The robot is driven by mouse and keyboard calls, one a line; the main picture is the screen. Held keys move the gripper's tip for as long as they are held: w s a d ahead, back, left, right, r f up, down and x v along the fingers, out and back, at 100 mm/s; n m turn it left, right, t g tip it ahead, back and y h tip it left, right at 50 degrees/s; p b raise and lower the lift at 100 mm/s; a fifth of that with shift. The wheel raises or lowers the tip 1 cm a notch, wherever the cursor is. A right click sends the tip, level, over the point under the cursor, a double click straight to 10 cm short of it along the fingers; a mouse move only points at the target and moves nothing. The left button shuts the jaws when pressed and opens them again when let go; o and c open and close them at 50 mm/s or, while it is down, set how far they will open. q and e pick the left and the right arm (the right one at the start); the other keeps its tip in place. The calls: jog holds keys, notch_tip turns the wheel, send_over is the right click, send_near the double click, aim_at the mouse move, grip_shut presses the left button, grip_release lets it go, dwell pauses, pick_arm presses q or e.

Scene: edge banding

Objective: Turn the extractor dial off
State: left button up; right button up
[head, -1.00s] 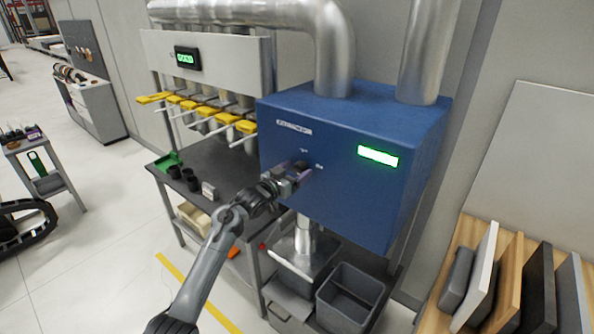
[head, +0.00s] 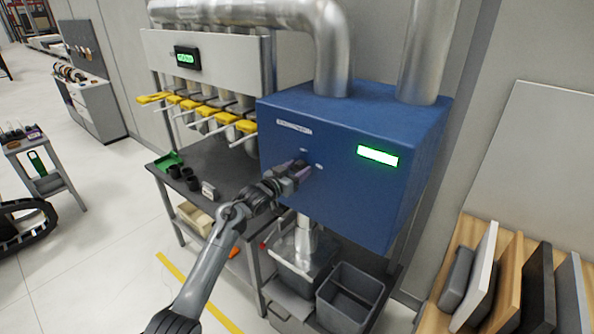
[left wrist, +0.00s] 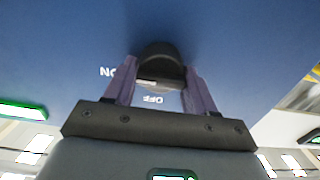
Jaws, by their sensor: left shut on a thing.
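The blue extractor box (head: 335,165) carries a small dark dial on its front face, mostly hidden by my fingers in the head view. In the left wrist view the black dial (left wrist: 160,64) sits between the two purple fingers of my left gripper (left wrist: 160,80), which is shut on it. The white ON label (left wrist: 108,72) and OFF label (left wrist: 152,99) read upside down there. OFF lies between the fingers and ON just outside one finger. I cannot tell for sure where the dial points. My right gripper is not in view.
A lit green display (head: 378,155) is on the box's front. Yellow-handled gates (head: 200,111) hang over the dark bench (head: 215,165) to the left. Grey bins (head: 350,297) stand below the box. Boards (head: 510,285) lean at the right.

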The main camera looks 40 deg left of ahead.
pick_arm(q)
jog(key=n+p, duration=0.4)
jog(key=shift+a+r, duration=0.1)
jog(key=shift+r, duration=0.15)
jog(key=n+p, duration=0.3)
jog(key=n, duration=0.1)
jog(key=shift+f+n, duration=0.1)
jog(key=shift+n, duration=0.2)
jog(key=n+p, duration=0.3)
jog(key=n, duration=0.1)
jog(key=shift+a+f, duration=0.1)
jog(key=n+p, duration=0.1)
jog(key=n, duration=0.2)
jog(key=shift+f, duration=0.15)
jog(key=shift+f+n+p, duration=0.1)
jog(key=shift+n+p, duration=0.4)
jog(key=shift+n, duration=0.6)
